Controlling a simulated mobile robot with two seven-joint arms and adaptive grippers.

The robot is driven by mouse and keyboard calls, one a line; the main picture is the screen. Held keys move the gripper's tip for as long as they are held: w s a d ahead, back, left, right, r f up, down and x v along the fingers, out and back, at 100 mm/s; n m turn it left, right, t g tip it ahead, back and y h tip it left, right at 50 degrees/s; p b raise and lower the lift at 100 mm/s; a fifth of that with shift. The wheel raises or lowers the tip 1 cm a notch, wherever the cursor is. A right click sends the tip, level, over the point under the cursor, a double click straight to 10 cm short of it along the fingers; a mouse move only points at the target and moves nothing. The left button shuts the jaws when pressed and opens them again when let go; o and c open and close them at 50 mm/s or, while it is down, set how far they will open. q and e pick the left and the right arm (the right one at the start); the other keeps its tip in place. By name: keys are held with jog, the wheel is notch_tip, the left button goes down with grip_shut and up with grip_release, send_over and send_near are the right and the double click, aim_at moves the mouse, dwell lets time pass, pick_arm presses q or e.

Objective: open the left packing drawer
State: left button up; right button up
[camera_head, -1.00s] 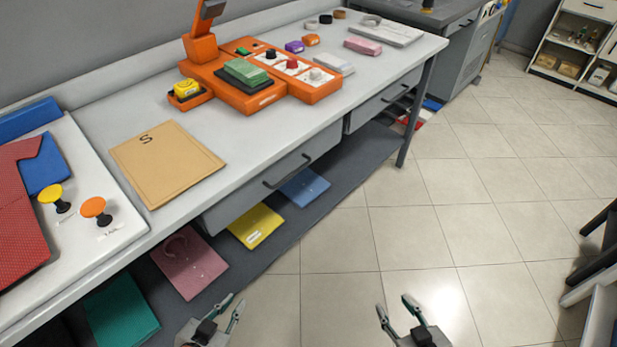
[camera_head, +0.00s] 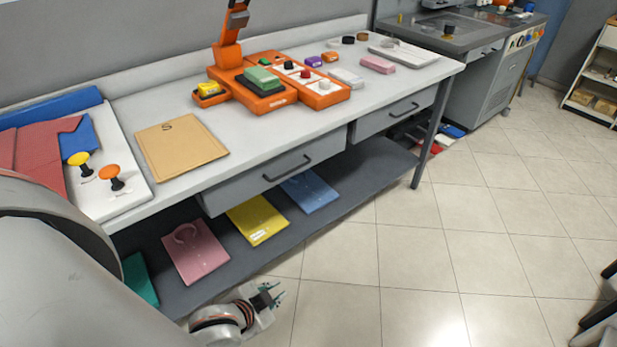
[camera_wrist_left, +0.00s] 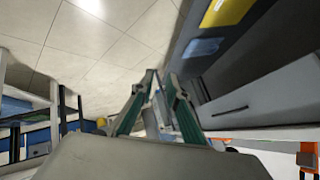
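The left packing drawer (camera_head: 240,188) is a grey front under the worktop, with a dark bar handle (camera_head: 287,168). It is shut, flush with the table. In the left wrist view the grey drawer front (camera_wrist_left: 265,92) and its dark handle (camera_wrist_left: 230,111) lie right of the fingers. My left gripper (camera_head: 276,294) is low in front of the table, below the drawer and away from the handle. In the left wrist view its teal fingers (camera_wrist_left: 161,76) are apart with nothing between them. My right gripper is out of view.
A second drawer (camera_head: 395,112) with a dark handle is to the right. The lower shelf (camera_head: 340,192) holds pink, yellow and blue folded items. An orange device (camera_head: 262,97) and a tan envelope (camera_head: 180,149) lie on the worktop. The tiled floor (camera_head: 400,260) in front is clear.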

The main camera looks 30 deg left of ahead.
pick_arm(q)
jog(key=w+a+r+m+y+b, duration=0.1)
jog(key=w+a+r+y, duration=0.1)
jog(key=w+a+r, duration=0.3)
jog(key=m+t+h, duration=0.3)
jog(key=m+t, duration=0.2)
jog(key=t, duration=0.2)
send_near(287, 174)
jog(key=w, duration=0.3)
jog(key=shift+w+f, duration=0.15)
jog(key=shift+w, duration=0.25)
jog(key=w, duration=0.3)
jog(key=w+f+b, duration=0.1)
jog(key=w, duration=0.2)
jog(key=shift+w+d+f, duration=0.1)
jog(key=shift+d+f, duration=0.1)
jog(key=shift+w+f+g, duration=0.15)
jog(key=shift+w+g, duration=0.15)
jog(key=shift+w, duration=0.4)
grip_shut()
